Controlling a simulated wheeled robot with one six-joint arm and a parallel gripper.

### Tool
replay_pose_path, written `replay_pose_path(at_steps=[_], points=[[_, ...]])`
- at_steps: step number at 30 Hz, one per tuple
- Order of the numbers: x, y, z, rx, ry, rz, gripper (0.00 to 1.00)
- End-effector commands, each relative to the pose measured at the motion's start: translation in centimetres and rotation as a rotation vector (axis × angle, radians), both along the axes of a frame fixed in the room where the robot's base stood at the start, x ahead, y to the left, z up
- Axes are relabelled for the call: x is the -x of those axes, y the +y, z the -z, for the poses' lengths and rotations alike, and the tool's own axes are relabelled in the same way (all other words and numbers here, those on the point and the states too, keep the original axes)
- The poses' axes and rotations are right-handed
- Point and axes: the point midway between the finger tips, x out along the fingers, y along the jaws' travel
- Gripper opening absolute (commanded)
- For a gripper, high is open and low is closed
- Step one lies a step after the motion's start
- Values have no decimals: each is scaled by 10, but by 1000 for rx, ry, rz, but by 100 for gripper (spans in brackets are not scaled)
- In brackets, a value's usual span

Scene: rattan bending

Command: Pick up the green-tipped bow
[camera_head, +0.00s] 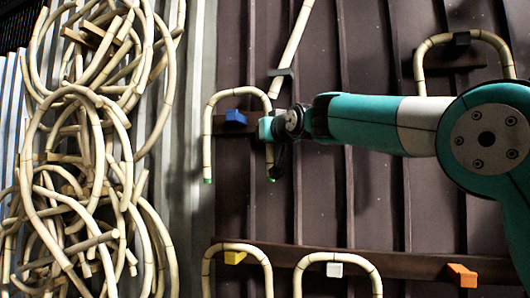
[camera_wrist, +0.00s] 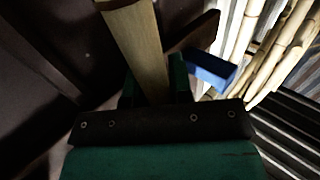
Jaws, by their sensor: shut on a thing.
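The green-tipped bow (camera_head: 207,140) is a pale rattan arch with both legs pointing down and green ends. My gripper (camera_head: 270,140) is at the bow's right leg, below the bend. In the wrist view, the bow's leg (camera_wrist: 138,45) runs down between my gripper's two green fingers (camera_wrist: 155,85), which are shut on it. The blue peg (camera_wrist: 210,70) is just to the right there. Part of the right leg is hidden behind my gripper in the head view.
A large tangle of rattan loops (camera_head: 90,150) hangs at the left. More bows hang below, by a yellow peg (camera_head: 235,257) and a white peg (camera_head: 334,269); an orange peg (camera_head: 462,275) is bare. Another bow (camera_head: 420,65) is at upper right. A straight pole (camera_head: 295,40) stands above my gripper.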

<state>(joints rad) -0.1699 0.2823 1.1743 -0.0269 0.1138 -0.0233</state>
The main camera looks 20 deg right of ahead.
Motion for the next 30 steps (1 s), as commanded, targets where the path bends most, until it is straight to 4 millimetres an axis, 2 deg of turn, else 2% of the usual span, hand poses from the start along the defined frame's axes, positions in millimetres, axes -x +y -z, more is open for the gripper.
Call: replay_pose_path(at_steps=[4,7,21,25,30], points=[[0,0,-25,-1,-5,0,0],[20,14,-19,-1,-4,-5,0],[120,81,-19,-2,-1,-8,0],[140,95,-21,-1,-2,-7,0],[156,105,-22,-1,-1,-2,0]])
